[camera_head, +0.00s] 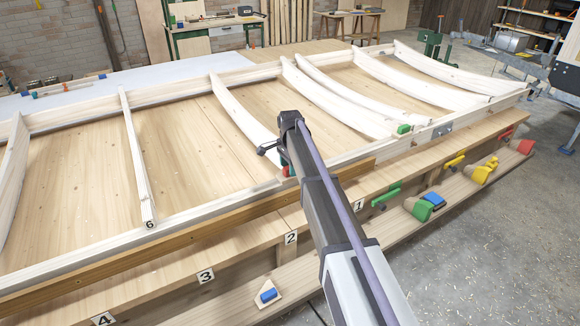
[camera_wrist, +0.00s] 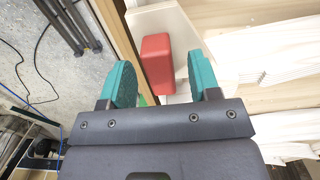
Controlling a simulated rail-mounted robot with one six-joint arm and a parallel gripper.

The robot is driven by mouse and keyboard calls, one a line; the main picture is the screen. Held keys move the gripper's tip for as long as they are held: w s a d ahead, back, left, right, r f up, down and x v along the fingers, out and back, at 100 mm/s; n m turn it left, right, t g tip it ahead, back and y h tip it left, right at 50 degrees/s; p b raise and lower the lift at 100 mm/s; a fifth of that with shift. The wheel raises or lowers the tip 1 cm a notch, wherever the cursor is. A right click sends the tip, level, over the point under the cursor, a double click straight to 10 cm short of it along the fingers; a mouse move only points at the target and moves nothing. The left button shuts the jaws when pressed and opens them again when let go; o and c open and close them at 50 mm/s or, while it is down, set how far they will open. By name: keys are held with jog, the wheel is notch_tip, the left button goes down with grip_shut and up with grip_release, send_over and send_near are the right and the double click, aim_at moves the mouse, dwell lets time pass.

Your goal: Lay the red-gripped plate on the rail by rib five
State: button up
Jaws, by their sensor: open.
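In the wrist view, the red grip (camera_wrist: 156,62) sits on a pale plate (camera_wrist: 181,42), just beyond and between the two teal fingertips. My gripper (camera_wrist: 162,82) is open around the line of the grip, with gaps on both sides. The plate appears to lie at the white rail, but its contact underneath is hidden. In the head view, my gripper (camera_head: 281,164) is over the front white rail (camera_head: 205,221), at the near end of a curved rib (camera_head: 243,116). A sliver of red shows there; that rib's number is hidden.
Rib six (camera_head: 138,165) stands to the left. A brown strip (camera_head: 190,234) runs along the rail's front. Lower shelf pieces include a blue-gripped plate (camera_head: 268,295), a green block (camera_head: 421,210) and a red block (camera_head: 525,147). Clamps hang at the bench edge. Floor at right is mostly clear.

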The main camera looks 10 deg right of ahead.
notch_tip(320, 180, up, 10)
jog(key=p, duration=0.8)
jog(key=shift+f, duration=0.2)
jog(key=s+n, duration=1.4)
jog(key=s, duration=2.2)
jog(key=shift+w, duration=0.15)
